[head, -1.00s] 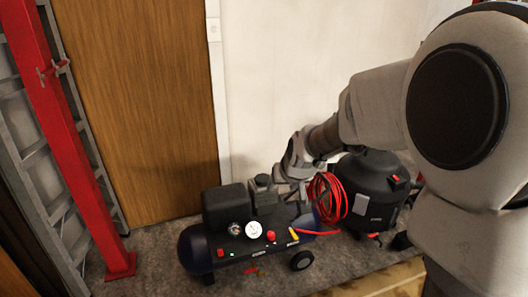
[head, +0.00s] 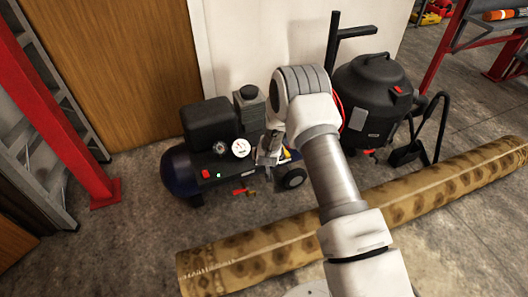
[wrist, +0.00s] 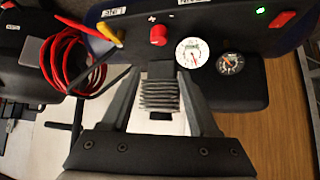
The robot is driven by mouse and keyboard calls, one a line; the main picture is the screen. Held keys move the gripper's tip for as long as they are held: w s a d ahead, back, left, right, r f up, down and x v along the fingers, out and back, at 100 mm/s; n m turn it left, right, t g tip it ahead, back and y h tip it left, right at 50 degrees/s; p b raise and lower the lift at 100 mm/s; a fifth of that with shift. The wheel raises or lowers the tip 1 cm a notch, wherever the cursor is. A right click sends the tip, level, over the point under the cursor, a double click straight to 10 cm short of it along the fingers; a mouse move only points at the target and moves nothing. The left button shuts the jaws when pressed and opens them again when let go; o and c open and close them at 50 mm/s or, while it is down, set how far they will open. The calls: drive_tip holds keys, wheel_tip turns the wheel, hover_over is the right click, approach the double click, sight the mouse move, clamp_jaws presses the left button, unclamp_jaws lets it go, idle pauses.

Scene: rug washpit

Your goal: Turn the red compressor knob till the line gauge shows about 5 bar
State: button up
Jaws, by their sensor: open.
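The compressor (head: 178,172) has a dark blue tank and stands on the floor by the wall. In the wrist view, which shows it upside down, the red knob (wrist: 158,36) is on its panel beside a white-faced gauge (wrist: 193,53) and a dark-faced gauge (wrist: 231,63). The white gauge also shows in the head view (head: 241,148); its reading is too small to tell. My gripper (wrist: 160,72) is open and empty, its fingers pointing toward the panel just short of the knob. In the head view my gripper (head: 268,150) hides the knob.
A yellow lever (wrist: 103,30) and coiled red hose (wrist: 75,65) are beside the knob. A red switch (wrist: 284,18) is at the panel's other end. A black vacuum (head: 373,95) stands right of the compressor. A rolled rug (head: 225,268) lies across the floor in front.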

drive_tip(key=b+x, duration=0.2)
drive_tip(key=x, duration=0.3)
drive_tip(key=b+x, duration=0.2)
drive_tip(key=x, duration=0.4)
drive_tip(key=s+f+b+x, duration=0.1)
drive_tip(key=b+x, duration=0.2)
drive_tip(key=x, duration=0.3)
drive_tip(key=shift+w+d+f, duration=0.15)
drive_tip(key=shift+d+f, duration=0.05)
drive_tip(key=shift+d, duration=0.05)
drive_tip(key=shift+w+a+f+b, duration=0.1)
drive_tip(key=shift+w+f+b, duration=0.3)
drive_tip(key=shift+w+b, duration=0.15)
clamp_jaws()
